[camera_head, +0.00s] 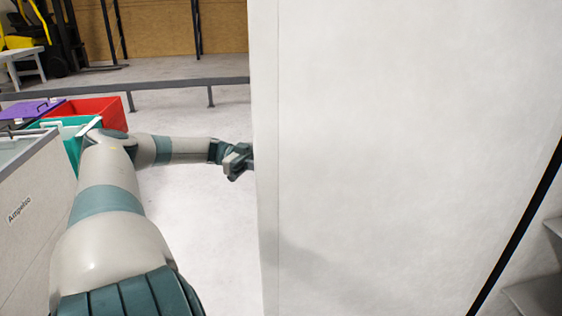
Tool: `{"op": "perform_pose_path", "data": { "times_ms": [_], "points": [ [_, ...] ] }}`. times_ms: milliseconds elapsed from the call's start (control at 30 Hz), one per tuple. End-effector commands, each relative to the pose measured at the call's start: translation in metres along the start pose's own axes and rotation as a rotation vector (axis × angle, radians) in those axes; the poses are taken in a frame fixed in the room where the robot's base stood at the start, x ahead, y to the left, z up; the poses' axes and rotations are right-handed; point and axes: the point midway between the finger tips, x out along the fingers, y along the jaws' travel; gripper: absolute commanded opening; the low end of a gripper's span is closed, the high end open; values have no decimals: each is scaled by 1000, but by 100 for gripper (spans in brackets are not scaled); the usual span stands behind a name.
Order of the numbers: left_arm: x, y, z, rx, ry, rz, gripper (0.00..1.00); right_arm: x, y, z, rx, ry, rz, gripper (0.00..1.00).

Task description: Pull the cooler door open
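A large white panel, which looks like the cooler door (400,140), fills the right half of the head view. Its left edge is upright, and a slanted black strip (515,235) runs down its right side. My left arm reaches in from the left, and my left gripper (240,162) is at the panel's left edge. The fingertips are partly hidden at that edge, so I cannot tell whether they are open or shut, or touching it. No handle shows. My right gripper is out of view.
A grey-white cabinet labelled "Ampelio" (30,230) stands at the left. Behind it are red (95,110), teal and purple bins. A low dark rail (180,83) crosses the back. Grey shelf-like edges (540,295) show at lower right. Floor left of the panel is clear.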

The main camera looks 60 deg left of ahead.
Motion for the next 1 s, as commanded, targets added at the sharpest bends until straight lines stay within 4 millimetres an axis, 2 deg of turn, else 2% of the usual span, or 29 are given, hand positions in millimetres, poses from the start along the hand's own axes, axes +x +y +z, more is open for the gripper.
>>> {"op": "perform_pose_path", "data": {
  "times_ms": [567,600,633,1000],
  "points": [
    [-1,-1,2,-2,-1,-3,0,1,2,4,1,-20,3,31],
    [-1,-1,2,-2,-1,-3,23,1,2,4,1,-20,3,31],
    [-1,-1,2,-2,-1,-3,31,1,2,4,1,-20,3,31],
    [-1,-1,1,-2,-1,-2,32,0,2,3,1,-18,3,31]
  ]
}}
